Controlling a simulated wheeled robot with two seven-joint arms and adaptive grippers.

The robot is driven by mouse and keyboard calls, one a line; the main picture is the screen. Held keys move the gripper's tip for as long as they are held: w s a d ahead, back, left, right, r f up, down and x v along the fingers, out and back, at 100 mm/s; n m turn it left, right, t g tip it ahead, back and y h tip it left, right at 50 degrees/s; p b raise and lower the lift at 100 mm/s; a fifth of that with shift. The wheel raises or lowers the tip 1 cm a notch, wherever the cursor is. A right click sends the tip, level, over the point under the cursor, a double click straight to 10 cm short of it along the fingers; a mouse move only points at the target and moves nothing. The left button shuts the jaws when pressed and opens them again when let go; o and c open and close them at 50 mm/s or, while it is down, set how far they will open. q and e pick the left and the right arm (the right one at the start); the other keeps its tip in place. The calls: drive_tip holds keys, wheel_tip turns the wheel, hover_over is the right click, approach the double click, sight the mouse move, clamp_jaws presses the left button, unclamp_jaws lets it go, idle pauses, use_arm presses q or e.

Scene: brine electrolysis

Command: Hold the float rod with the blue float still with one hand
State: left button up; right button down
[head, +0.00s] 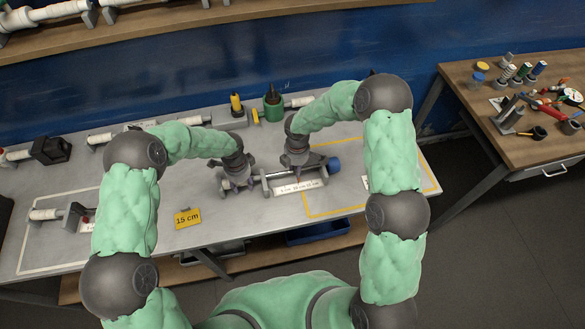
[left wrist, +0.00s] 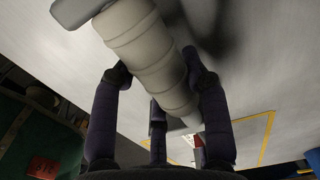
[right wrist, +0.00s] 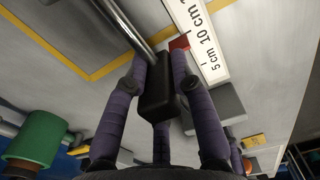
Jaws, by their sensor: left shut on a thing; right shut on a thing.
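The float rod lies level over the table, with its blue float (head: 333,164) at the right end in the head view. Its metal shaft shows in the right wrist view (right wrist: 122,32). My left gripper (head: 236,184) is shut on a thick pale ribbed part (left wrist: 145,48), apparently the rod's left end. My right gripper (head: 297,170) is shut on a black block (right wrist: 156,98) on the shaft. A red marker (right wrist: 179,43) sits beside the block, by a white scale (head: 300,187) marked in cm. Fingers partly hide both held parts.
A yellow card reading "15 cm" (head: 187,218) is at the front of the grey table (head: 260,215). A yellow outline surrounds the right area. A green container (head: 273,106) and a yellow-black item (head: 236,105) stand behind. Another pale rod piece (head: 48,214) lies at left.

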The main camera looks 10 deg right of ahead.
drive_tip(key=c, duration=1)
unclamp_jaws()
wheel_tip(320, 180, up, 12)
drive_tip(key=shift+r, duration=0.1)
use_arm(q)
drive_tip(key=o, duration=1.5)
drive_tip(key=shift+c, duration=0.2)
drive_tip(key=shift+r, duration=0.1)
wheel_tip(320, 180, up, 12)
